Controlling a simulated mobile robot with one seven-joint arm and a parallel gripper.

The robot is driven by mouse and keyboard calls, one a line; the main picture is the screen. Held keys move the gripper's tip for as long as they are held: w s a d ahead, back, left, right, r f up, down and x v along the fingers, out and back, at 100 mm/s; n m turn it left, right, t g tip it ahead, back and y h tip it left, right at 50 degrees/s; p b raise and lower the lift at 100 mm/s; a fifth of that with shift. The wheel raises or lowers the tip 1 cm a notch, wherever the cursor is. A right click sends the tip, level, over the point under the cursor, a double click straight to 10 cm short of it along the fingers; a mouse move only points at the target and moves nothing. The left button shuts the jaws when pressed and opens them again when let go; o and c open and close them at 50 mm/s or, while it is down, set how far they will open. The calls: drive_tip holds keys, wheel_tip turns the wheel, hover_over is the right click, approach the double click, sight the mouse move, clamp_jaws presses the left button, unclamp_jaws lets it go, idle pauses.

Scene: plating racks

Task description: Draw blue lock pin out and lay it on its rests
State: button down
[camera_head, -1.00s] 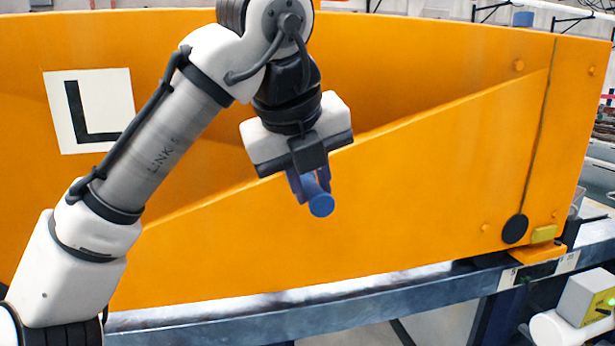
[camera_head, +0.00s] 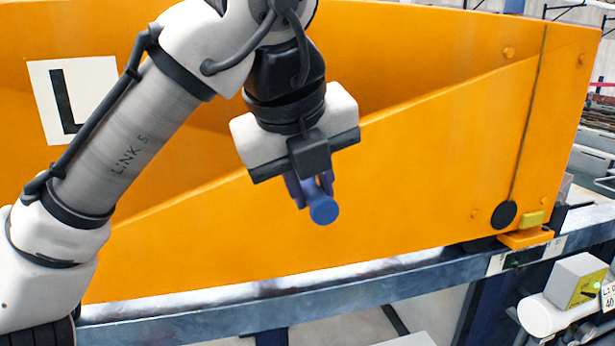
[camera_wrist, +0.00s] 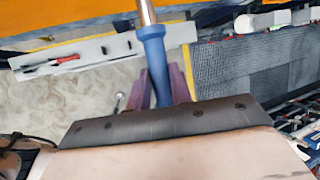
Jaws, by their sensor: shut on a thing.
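My gripper (camera_head: 314,190) is shut on the blue lock pin (camera_head: 323,209). The pin's round blue end points toward the head camera. In the wrist view the pin's blue shaft (camera_wrist: 155,58) stands out between the purple fingers of my gripper (camera_wrist: 161,88), and its far end is a bare metal tip. In the head view my gripper holds the pin in front of the large orange panel (camera_head: 400,190), above the steel rail. I cannot make out the pin's rests for certain in either view.
A steel rail (camera_head: 380,291) runs below the panel. A black disc (camera_head: 504,214) and a yellow block (camera_head: 533,219) sit at its right end. A grey box (camera_head: 578,278) with a green light is lower right. The wrist view shows a red-handled tool (camera_wrist: 66,59) on a pale ledge.

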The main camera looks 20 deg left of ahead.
sight(324, 210)
drive_tip(key=shift+s+d, duration=0.8)
drive_tip(key=shift+s, duration=0.35)
drive_tip(key=c, duration=1.2)
unclamp_jaws()
drive_tip(key=shift+o, duration=0.2)
drive_tip(key=shift+r, duration=0.1)
